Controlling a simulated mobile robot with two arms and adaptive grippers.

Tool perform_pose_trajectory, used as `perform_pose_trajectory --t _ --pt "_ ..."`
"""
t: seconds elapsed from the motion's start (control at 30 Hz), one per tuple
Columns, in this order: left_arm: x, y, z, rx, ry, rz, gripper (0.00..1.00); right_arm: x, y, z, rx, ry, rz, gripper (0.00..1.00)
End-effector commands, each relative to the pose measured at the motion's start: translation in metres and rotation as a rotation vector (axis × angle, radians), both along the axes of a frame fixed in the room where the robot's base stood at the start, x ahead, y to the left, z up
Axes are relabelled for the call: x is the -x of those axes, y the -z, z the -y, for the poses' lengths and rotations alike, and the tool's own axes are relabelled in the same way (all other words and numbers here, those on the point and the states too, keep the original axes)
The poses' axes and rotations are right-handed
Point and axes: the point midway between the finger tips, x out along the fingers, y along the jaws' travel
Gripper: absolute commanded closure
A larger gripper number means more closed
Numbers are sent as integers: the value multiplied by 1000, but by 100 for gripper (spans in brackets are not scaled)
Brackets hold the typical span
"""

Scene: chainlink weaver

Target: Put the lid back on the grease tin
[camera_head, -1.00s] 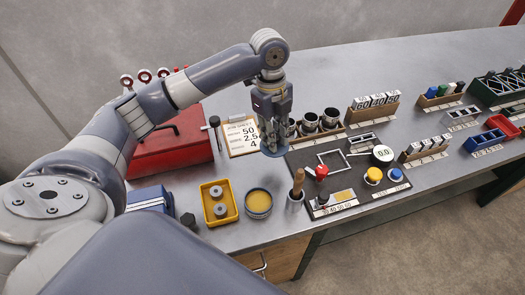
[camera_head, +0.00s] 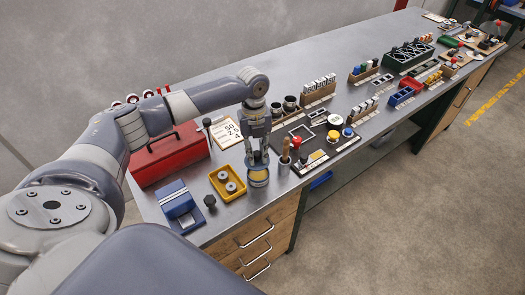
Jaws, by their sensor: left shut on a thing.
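The grease tin (camera_head: 259,179) stands near the front edge of the bench, with yellow grease showing at its top. My left gripper (camera_head: 257,157) is shut on the blue-grey lid (camera_head: 258,163) and points down at the tin. The lid is over the tin's far part, and some grease shows in front of it. I cannot tell whether the lid touches the rim. My right gripper is not in view.
A yellow tray (camera_head: 226,184) stands left of the tin, and a cup with a wooden-handled tool (camera_head: 285,150) stands close on the right. A blue box (camera_head: 179,204) and red toolbox (camera_head: 170,155) are farther left.

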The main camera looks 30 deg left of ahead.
Motion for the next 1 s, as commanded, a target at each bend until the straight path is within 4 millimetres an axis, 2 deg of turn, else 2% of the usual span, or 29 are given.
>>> perform_pose_trajectory --t 0.1,0.3,0.43,0.57,0.8,0.9,0.93,1.0 --pt "0 1 -4 -2 11 1 100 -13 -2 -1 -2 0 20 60" --pt "0 11 -4 -3 13 0 100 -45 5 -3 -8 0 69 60" --pt "0 21 -4 -3 13 0 100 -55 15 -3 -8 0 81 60" --pt "-1 33 -4 -3 12 2 100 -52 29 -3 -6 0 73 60" --pt "0 54 -4 -2 12 1 100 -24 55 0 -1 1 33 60" --pt "0 59 -4 -3 12 1 100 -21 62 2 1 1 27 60" --pt "0 60 -4 -3 12 1 100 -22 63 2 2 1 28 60" --pt "0 53 -3 -2 11 -1 100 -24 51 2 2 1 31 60"
